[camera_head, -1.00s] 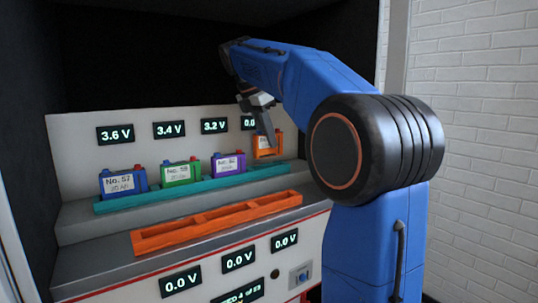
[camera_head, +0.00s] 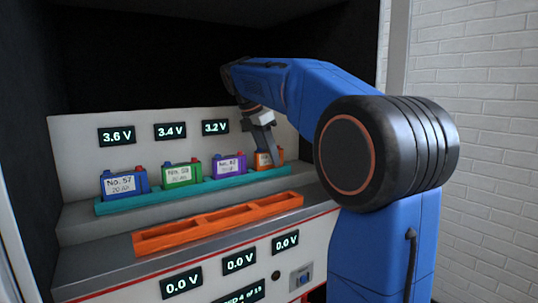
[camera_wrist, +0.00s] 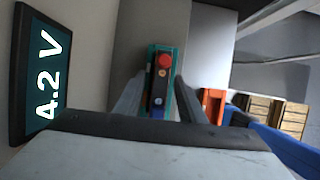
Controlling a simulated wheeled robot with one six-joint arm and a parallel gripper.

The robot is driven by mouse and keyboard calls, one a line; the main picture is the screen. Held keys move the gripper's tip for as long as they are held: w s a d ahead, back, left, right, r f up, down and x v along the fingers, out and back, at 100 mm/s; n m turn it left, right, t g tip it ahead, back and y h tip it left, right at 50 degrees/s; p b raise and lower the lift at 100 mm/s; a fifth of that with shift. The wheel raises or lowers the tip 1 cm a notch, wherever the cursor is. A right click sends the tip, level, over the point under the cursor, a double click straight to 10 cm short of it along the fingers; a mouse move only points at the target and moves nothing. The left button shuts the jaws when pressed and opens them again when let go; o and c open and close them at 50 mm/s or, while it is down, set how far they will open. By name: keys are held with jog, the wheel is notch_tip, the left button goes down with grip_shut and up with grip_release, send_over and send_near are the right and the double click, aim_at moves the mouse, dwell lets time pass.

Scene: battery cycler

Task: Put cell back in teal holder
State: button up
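The orange cell (camera_head: 263,160) sits upright in the right end slot of the teal holder (camera_head: 190,189). In the wrist view its dark top with a red and a blue terminal (camera_wrist: 158,84) shows inside the teal walls. My gripper (camera_head: 265,142) is over it and partly covers its label in the head view. In the wrist view my gripper's fingers (camera_wrist: 159,92) stand on either side of the cell, with narrow strips of teal showing between them and it, so it looks open. The wrist view display (camera_wrist: 46,77) reads 4.2 V.
A blue cell (camera_head: 123,184), a green cell (camera_head: 182,173) and a purple cell (camera_head: 229,165) fill the teal holder to the left. An empty orange holder (camera_head: 217,221) lies on the lower step in front. The displays behind stand close to my gripper.

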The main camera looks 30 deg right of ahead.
jog(key=v, duration=1.1)
jog(key=shift+w+r, duration=0.1)
jog(key=shift+r, duration=0.25)
jog(key=shift+a+r, duration=0.15)
jog(key=shift+r, duration=0.15)
